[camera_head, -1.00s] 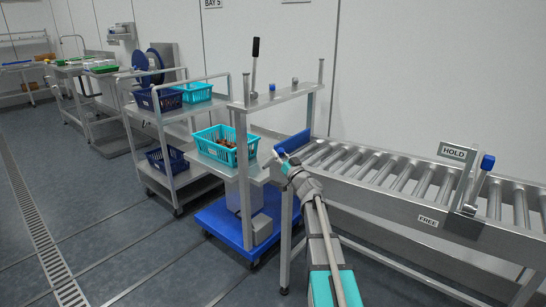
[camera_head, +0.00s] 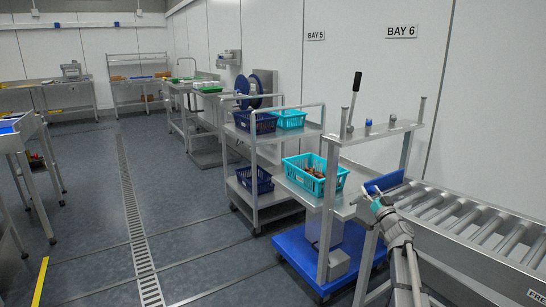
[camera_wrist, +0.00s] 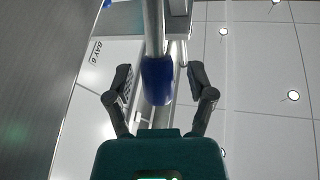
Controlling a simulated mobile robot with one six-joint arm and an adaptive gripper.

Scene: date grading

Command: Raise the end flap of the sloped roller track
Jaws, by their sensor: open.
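The sloped roller track (camera_head: 455,218) runs down the right side of the head view. The fingers look clear of the grip. Which fixture the grip belongs to, I cannot tell.
A cart with a blue base (camera_head: 300,255) and a tall frame (camera_head: 328,215) stands close left of my arm. A black-gripped lever (camera_head: 354,95) rises from its top bar. A turquoise basket (camera_head: 318,188) of dates sits on it. The floor along the drain (camera_head: 136,225) is free.

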